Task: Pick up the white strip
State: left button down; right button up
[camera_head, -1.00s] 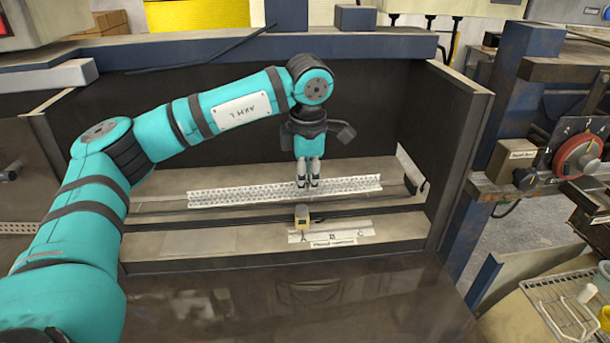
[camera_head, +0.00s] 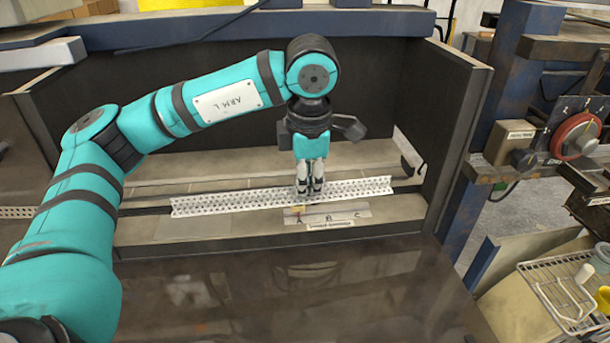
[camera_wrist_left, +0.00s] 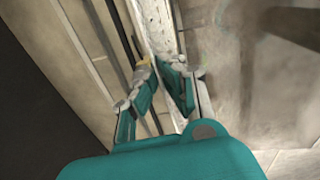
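The white strip (camera_head: 230,202) is long, thin and perforated, and it runs nearly level across the open bay in the head view. My left gripper (camera_head: 310,190) points down with its fingers on either side of the strip, right of its middle. In the left wrist view the strip (camera_wrist_left: 156,25) runs between the two fingers of my left gripper (camera_wrist_left: 160,85), which look closed on it. The strip covers part of the dark rail and most of a small yellow block (camera_head: 297,209). The exact gap beneath the strip cannot be told. My right gripper is not in view.
A plate marked A, B, C (camera_head: 348,215) lies on the front ledge, just in front of the strip. A dark side wall (camera_head: 460,140) bounds the bay on the right. A wire rack (camera_head: 560,295) stands at the lower right. The dark front surface (camera_head: 290,290) is clear.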

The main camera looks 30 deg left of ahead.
pick_arm(q)
jog(key=s+d+r+b, duration=0.1)
jog(key=s+d, duration=0.7)
jog(key=s, duration=0.3)
jog(key=shift+s+d, duration=0.2)
jog(key=shift+d, duration=0.1)
dwell(0.5)
jog(key=shift+r, duration=0.1)
